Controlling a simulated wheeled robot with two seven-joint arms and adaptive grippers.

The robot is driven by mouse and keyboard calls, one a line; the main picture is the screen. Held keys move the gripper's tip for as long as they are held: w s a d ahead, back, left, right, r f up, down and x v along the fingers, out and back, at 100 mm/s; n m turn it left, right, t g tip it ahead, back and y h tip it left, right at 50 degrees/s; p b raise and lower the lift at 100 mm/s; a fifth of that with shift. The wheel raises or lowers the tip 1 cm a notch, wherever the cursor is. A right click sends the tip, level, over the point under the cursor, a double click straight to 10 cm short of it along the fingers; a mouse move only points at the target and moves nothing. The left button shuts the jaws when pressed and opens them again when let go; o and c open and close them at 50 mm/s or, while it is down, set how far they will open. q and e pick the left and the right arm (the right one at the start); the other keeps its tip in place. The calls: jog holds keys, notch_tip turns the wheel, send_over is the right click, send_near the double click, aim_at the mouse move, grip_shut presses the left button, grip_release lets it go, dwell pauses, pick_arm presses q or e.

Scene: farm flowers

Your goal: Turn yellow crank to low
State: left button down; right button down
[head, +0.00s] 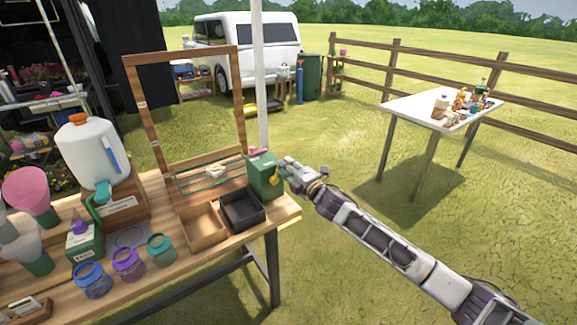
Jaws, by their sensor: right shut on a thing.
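A green box (261,183) stands at the right end of the wooden table. A small yellow part (275,180), which looks like the crank, shows on its right side. My right gripper (284,167) is at that side of the box, with its arm coming in from the lower right. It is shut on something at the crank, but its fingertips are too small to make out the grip. The crank's exact angle and any low mark cannot be read. My left gripper is not in view.
A wooden frame (136,104) stands behind the box. A black tray (262,217) and a brown tray (207,241) lie in front. Several jars, a white jug (93,152) and funnels fill the left of the table (287,208).

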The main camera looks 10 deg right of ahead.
jog(key=shift+a+r, duration=0.1)
jog(key=shift+r, duration=0.05)
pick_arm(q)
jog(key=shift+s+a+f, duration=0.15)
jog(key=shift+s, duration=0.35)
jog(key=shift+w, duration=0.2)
pick_arm(e)
jog(key=c, duration=1.3)
grip_release()
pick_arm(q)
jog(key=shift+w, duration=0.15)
pick_arm(e)
jog(key=shift+s, duration=0.15)
jog(key=shift+v, duration=5.9)
